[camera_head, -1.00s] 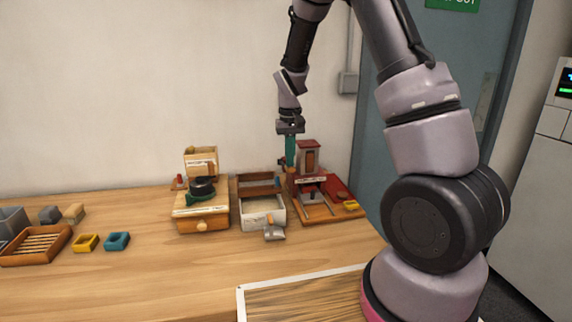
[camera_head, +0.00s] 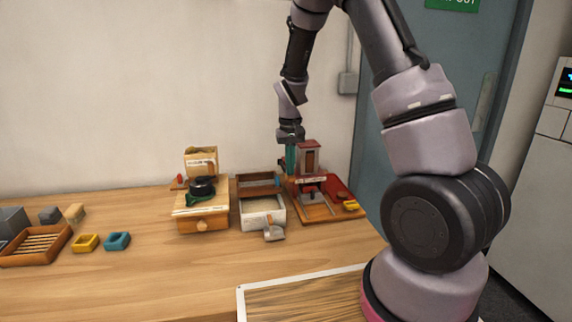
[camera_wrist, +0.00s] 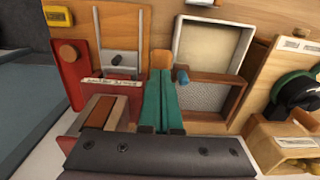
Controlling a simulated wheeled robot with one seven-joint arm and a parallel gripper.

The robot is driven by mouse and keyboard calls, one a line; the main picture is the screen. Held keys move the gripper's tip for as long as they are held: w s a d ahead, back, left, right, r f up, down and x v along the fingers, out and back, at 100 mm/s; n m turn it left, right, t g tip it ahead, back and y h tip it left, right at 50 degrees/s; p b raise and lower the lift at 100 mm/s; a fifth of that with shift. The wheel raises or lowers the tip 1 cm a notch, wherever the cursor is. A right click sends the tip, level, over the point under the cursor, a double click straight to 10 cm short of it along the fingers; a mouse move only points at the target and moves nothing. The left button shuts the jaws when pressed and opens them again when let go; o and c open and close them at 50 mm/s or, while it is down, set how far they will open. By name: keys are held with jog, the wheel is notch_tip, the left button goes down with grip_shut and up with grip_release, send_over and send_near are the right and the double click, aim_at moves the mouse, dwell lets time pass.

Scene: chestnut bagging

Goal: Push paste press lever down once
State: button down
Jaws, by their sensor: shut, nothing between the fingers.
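The paste press appears to be the red-and-wood station (camera_head: 309,160) at the right of the row, with a labelled red top, a tower and a wooden base. In the wrist view its red body (camera_wrist: 72,75) and white label (camera_wrist: 106,81) lie left of the fingers. My gripper (camera_head: 291,170) points down at the press's left side, its teal fingers together and empty. In the wrist view the fingertips (camera_wrist: 160,72) meet or overlap an orange-brown piece (camera_wrist: 160,58), perhaps the lever's end; contact is unclear. A blue knob (camera_wrist: 181,76) sits just right of the tips.
A pale-walled bin (camera_head: 262,222) with a scoop (camera_head: 273,232) stands left of the press. Farther left is a wooden mill-like station (camera_head: 202,224). A slatted tray (camera_head: 38,260) and small yellow and teal trays lie at far left. The front left table is clear.

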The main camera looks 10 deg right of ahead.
aim_at(290, 181)
jog(key=shift+s+f, duration=0.15)
jog(key=shift+f, duration=0.95)
jog(key=shift+s+f, duration=0.2)
jog(key=shift+f, duration=0.95)
jog(key=shift+f, duration=0.35)
jog(key=shift+w+r, duration=0.15)
jog(key=shift+r, duration=1.45)
jog(key=shift+w+r, duration=0.15)
jog(key=shift+r, duration=1.45)
jog(key=shift+w+r, duration=0.15)
jog(key=shift+r, duration=1.45)
